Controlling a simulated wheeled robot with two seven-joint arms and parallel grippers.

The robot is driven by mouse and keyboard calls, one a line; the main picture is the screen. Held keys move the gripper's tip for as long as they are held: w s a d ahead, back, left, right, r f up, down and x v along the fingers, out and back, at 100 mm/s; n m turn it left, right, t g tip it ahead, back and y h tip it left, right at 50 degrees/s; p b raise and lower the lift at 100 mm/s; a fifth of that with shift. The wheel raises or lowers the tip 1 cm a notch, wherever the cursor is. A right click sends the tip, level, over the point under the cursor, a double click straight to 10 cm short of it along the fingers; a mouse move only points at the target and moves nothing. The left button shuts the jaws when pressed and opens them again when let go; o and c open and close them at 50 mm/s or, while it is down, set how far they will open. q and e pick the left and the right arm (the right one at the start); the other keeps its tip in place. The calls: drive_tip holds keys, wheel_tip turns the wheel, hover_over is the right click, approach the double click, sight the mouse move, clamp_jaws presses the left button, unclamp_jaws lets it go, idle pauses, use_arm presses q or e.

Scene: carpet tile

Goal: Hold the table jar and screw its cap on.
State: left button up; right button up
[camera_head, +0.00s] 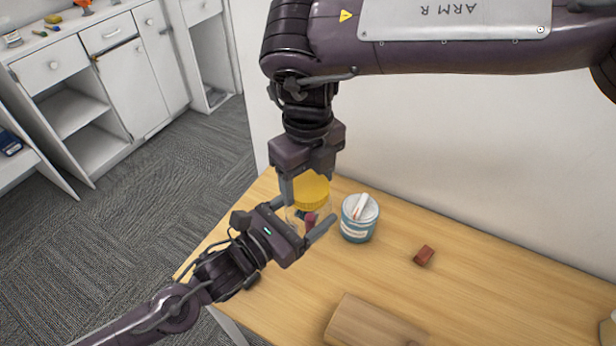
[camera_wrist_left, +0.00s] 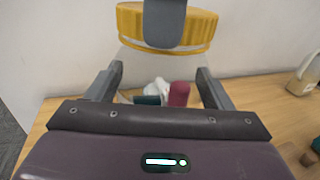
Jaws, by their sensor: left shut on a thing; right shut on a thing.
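The clear jar (camera_head: 323,214) is upright above the near-left part of the wooden table, with dark red and other small things showing through its wall. My left gripper (camera_head: 297,217) is shut around the jar's sides; the jar also shows between its fingers in the left wrist view (camera_wrist_left: 150,66). The yellow ribbed cap (camera_head: 311,190) is at the jar's mouth, and also at the top of the left wrist view (camera_wrist_left: 200,30). My right gripper (camera_head: 309,186) points down and is shut on the cap. How far the cap is seated on the thread I cannot tell.
A blue tin (camera_head: 358,226) with white things on top stands close right of the jar. A reddish-brown block (camera_head: 424,255) and a wooden board (camera_head: 370,324) lie on the table (camera_head: 480,270). A white wall is behind. White cabinets (camera_head: 130,80) stand at far left.

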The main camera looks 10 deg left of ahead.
drive_tip(key=m, duration=0.9)
drive_tip(key=shift+f, duration=0.1)
drive_tip(key=m, duration=0.9)
drive_tip(key=o, duration=1.1)
drive_tip(key=shift+o, duration=0.2)
wheel_tip(320, 180, up, 12)
drive_tip(key=shift+a, duration=0.1)
